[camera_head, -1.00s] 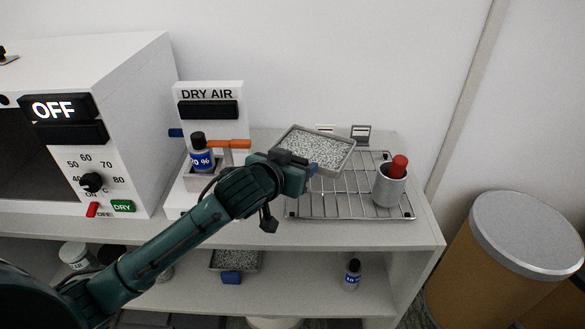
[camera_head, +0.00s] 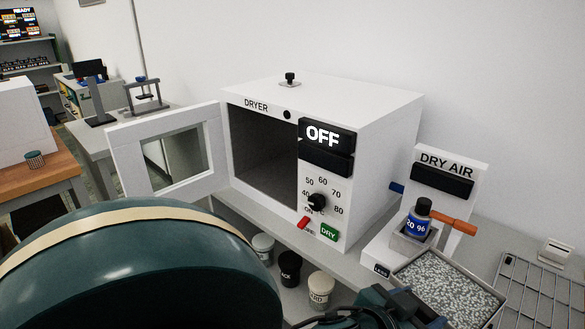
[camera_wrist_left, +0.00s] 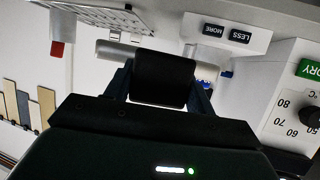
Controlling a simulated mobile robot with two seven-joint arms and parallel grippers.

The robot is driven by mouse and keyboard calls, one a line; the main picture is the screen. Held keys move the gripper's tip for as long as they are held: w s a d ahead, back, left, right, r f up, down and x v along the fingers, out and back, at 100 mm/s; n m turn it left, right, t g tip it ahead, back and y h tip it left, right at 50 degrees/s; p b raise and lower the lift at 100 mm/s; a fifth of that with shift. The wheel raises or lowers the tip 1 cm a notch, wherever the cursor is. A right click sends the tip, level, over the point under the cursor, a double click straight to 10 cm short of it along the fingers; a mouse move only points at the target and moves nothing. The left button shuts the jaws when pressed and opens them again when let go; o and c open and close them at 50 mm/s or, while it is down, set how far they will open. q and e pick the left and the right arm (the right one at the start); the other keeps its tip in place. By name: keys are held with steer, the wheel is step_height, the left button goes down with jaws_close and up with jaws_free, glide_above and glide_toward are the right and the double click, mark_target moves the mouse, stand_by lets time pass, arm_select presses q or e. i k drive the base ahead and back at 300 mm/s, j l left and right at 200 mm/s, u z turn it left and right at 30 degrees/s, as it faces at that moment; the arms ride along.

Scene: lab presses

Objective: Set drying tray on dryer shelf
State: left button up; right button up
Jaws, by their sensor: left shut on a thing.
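The drying tray (camera_head: 467,272), a shallow metal tray full of grey-white granules, is at the lower right of the head view. My left gripper (camera_head: 405,308) is at its near edge, shut on it; the fingers are partly cut off at the bottom. In the left wrist view my gripper (camera_wrist_left: 160,85) shows with a dark block between its fingers. The white dryer (camera_head: 375,130) stands in the middle with its door (camera_head: 120,150) swung open to the left. Its chamber is dark and I cannot make out the shelf inside. My right gripper is not in view.
The dry air station (camera_head: 455,165) with a blue-labelled bottle (camera_head: 420,220) and an orange lever stands right of the dryer, beside the tray. A wire rack (camera_head: 535,290) lies at far right. Jars (camera_head: 290,268) stand on the lower shelf. The dryer display reads OFF.

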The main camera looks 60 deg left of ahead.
mark_target(288, 172)
steer(key=k+j+u, duration=0.1)
steer(key=j, duration=0.25)
steer(key=k+j+u, duration=0.15)
steer(key=j, duration=0.25)
steer(key=j+u, duration=0.2)
steer(key=j, duration=0.55)
steer(key=i+j, duration=0.1)
steer(key=j, duration=0.15)
steer(key=i+j+u, duration=0.1)
steer(key=i+j, duration=0.2)
